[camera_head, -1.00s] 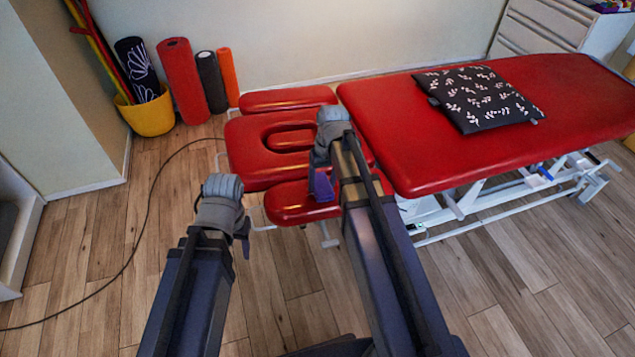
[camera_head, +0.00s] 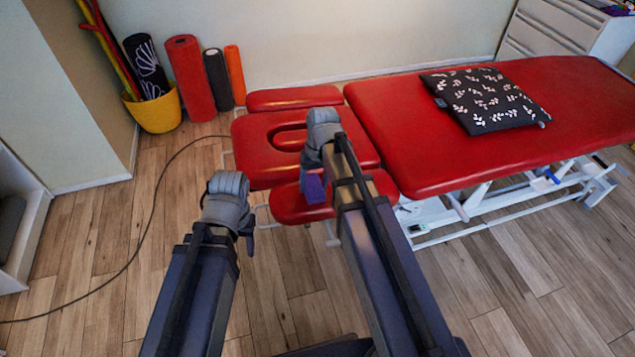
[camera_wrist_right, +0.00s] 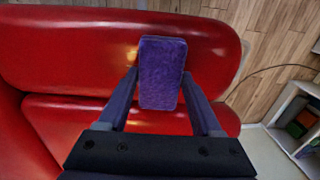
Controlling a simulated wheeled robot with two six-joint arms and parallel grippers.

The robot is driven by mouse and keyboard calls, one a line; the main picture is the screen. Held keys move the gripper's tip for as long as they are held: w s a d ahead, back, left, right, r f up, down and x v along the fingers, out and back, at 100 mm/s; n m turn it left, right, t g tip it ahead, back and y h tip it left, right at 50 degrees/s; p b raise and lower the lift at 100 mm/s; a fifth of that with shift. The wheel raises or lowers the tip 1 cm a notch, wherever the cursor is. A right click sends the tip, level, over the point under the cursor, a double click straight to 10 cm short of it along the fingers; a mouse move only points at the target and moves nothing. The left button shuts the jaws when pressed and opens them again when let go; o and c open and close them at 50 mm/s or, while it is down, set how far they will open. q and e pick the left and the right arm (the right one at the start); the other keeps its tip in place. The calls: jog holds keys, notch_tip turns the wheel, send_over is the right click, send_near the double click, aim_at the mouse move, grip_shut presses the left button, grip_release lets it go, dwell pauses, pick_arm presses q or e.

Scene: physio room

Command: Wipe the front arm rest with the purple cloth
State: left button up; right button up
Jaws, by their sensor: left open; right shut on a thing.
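The red treatment table has a red front arm rest (camera_head: 289,205) on its near left side, beside the headrest with an oval face hole (camera_head: 290,137). My right gripper (camera_wrist_right: 160,85) is shut on the purple cloth (camera_wrist_right: 163,62), a small folded block. In the right wrist view the cloth is over the red arm rest (camera_wrist_right: 212,45); I cannot tell for sure whether it touches. In the head view the cloth (camera_head: 313,189) shows below my right wrist, over the arm rest. My left gripper (camera_head: 247,238) is open and empty, over the floor left of the arm rest; its fingers are mostly hidden.
A black patterned cushion (camera_head: 487,101) lies on the red table top (camera_head: 400,150). The far arm rest (camera_head: 294,98) is beyond the headrest. Foam rollers (camera_head: 190,78) and a yellow bucket (camera_head: 154,110) stand by the wall. A dark cable (camera_head: 150,215) crosses the clear floor.

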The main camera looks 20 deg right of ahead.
aim_at(316, 185)
jog(key=r+p, duration=0.6)
jog(key=shift+d, duration=0.3)
dwell(0.3)
jog(key=shift+d+r+p, duration=0.15)
jog(key=shift+r+p, duration=1.35)
